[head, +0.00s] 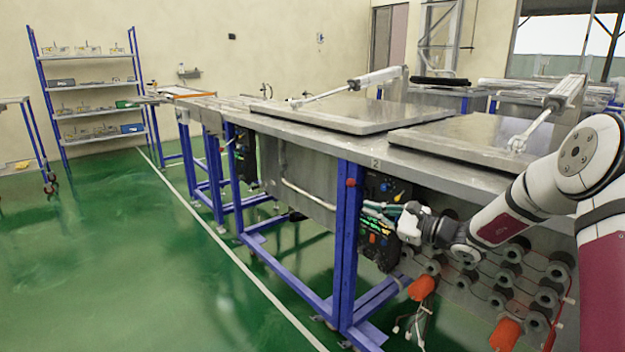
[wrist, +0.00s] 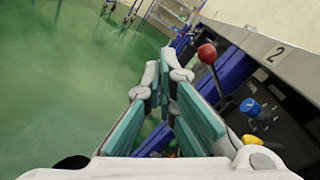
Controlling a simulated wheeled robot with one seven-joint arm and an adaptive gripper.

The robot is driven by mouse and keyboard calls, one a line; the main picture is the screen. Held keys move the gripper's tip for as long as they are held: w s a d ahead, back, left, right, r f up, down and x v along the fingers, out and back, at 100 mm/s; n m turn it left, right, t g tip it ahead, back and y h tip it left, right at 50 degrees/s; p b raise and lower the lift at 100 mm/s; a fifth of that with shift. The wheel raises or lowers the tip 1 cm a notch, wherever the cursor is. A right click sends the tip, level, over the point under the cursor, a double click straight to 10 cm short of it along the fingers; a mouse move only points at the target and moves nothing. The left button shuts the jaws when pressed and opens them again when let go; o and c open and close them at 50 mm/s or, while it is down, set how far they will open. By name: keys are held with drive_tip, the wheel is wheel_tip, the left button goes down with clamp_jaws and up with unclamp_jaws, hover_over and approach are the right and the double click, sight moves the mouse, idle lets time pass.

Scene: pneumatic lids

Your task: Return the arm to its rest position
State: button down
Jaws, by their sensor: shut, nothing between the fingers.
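My arm (head: 505,218) reaches in from the right side of the head view, bent and low in front of the steel bench. My gripper (head: 372,208) is at its end, beside the control panel below the bench top. In the wrist view my gripper (wrist: 166,62) shows its teal-padded fingers brought together, with nothing held between them. The control panel (head: 385,190) is partly hidden behind the gripper. In the wrist view a red ball-topped lever (wrist: 207,54) stands just right of the fingertips, and a blue knob (wrist: 250,107) and a yellow knob (wrist: 251,140) lie further right.
The steel bench (head: 372,151) carries two flat lids, a left lid (head: 340,114) and a right lid (head: 462,140), each with a white cylinder arm. A blue leg (head: 346,240) stands left of the gripper. Orange parts (head: 421,287) hang below. Green floor (head: 130,270) at left is clear.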

drive_tip(key=s+a+r+n+g+h, duration=0.1)
drive_tip(key=s+a+r+n+g, duration=0.3)
drive_tip(key=s, duration=0.5)
drive_tip(key=s+a+r+n+g, duration=0.25)
drive_tip(key=s+a+n, duration=0.25)
drive_tip(key=s, duration=0.4)
drive_tip(key=s+a+r+n+g+h, duration=0.1)
drive_tip(key=s+a+r+n+g, duration=0.1)
drive_tip(key=s+a+n+g, duration=0.45)
drive_tip(key=s+d+f+n+h, duration=0.15)
drive_tip(key=s+d+h, duration=0.3)
drive_tip(key=s, duration=0.55)
drive_tip(key=s+d+n+t+h, duration=0.1)
drive_tip(key=s+d+n+h, duration=0.15)
drive_tip(key=s+d, duration=0.6)
drive_tip(key=s+d+f+n+h, duration=0.15)
drive_tip(key=s+h, duration=0.25)
drive_tip(key=s, duration=0.9)
wheel_tip(320, 180, up, 25)
drive_tip(key=m+t+p, duration=0.1)
drive_tip(key=t+p, duration=0.3)
drive_tip(key=p, duration=1.9)
drive_tip(key=shift+w+d, duration=0.15)
drive_tip(key=shift+d, duration=0.2)
drive_tip(key=shift+f, duration=0.1)
